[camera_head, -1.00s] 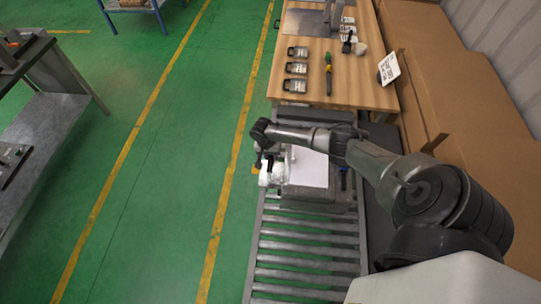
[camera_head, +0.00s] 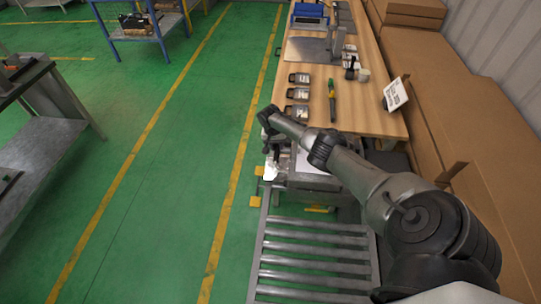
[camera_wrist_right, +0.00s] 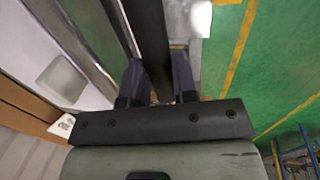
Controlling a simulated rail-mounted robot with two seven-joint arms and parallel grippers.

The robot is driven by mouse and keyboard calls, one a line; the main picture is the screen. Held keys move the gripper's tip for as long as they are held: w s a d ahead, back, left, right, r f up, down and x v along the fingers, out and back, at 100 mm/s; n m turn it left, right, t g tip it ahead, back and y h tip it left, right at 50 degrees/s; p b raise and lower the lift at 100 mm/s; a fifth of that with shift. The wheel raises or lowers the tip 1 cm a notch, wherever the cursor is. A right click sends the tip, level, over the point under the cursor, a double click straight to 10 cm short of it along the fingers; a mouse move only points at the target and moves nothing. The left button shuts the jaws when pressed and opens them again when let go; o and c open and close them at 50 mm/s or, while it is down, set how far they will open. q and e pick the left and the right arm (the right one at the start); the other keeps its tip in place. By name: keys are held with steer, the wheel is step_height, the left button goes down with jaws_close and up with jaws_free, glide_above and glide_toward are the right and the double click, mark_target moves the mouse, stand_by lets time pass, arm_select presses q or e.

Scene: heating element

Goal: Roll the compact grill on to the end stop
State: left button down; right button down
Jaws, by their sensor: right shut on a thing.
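The compact grill (camera_head: 312,172) is a grey boxy unit with a pale flat top, near the front edge of the workbench. My right arm crosses over it and hides part of it. My right gripper (camera_wrist_right: 160,78) is shut on a dark bar (camera_wrist_right: 151,30) that runs between its two fingers in the right wrist view. In the head view the gripper is at the left side of the grill, with its fingertips hard to make out. I cannot make out the end stop. My left gripper is not in view.
Cardboard boxes (camera_head: 480,130) stand at right.

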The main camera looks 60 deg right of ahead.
steer(key=shift+w+d, duration=0.1)
steer(key=shift+d, duration=0.15)
steer(key=c, duration=0.9)
jaws_free()
steer(key=shift+r, duration=0.1)
steer(key=shift+r, duration=0.2)
steer(key=w+r+p, duration=0.1)
steer(key=r, duration=0.7)
steer(key=w+r+p, duration=0.1)
steer(key=r, duration=0.4)
steer(key=shift+w+a+p, duration=0.3)
steer(key=shift+a, duration=0.05)
